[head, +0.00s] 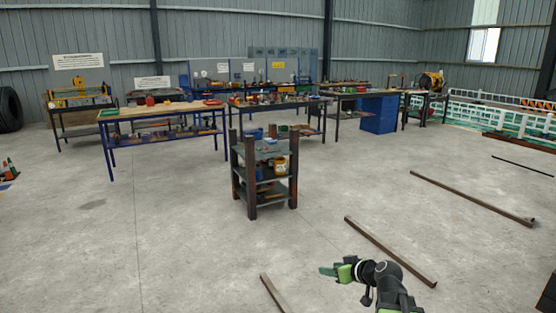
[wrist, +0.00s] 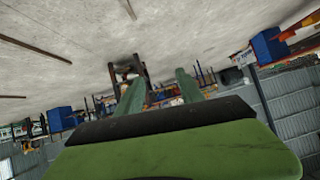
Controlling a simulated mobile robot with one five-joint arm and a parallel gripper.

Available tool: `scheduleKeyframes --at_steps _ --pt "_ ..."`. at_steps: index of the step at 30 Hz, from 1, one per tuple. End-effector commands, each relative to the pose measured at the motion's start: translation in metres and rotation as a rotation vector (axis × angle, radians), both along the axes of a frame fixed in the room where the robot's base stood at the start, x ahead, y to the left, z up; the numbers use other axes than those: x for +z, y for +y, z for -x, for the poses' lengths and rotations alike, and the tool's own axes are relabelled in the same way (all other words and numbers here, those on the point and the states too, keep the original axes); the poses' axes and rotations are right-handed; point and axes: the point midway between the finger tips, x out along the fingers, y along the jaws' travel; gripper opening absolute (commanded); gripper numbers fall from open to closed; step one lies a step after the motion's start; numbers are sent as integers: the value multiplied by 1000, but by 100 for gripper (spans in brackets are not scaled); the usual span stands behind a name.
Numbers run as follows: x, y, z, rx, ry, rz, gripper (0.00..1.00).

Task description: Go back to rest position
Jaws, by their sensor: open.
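My gripper (head: 330,271) is low in the head view, right of centre, held over the bare floor with its green fingers pointing left. In the wrist view my gripper (wrist: 161,78) shows two green fingers standing apart, with nothing held between them. The wrist picture appears upside down, with the floor at the top. My dark arm runs down to the bottom edge of the head view. No rebar cage can be made out clearly.
A dark shelf rack (head: 264,187) with tools stands mid-floor, ahead and left of my gripper. Long metal bars (head: 390,250) lie on the floor to the right. Workbenches (head: 160,110) line the back wall.

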Motion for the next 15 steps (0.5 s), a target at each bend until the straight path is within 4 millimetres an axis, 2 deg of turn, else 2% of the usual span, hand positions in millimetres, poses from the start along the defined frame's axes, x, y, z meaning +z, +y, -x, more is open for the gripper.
scheduleKeyframes --at_steps 1,3,6,7,9,12,15 --pt "-12 34 9 54 59 21 45" --pt "-30 70 26 109 152 57 45" --pt "-56 107 57 156 307 127 45" --pt "-65 114 68 158 364 155 45" --pt "-84 111 95 118 510 228 45" --pt "-101 74 127 -30 693 306 45" --pt "-107 40 158 -226 863 362 45"
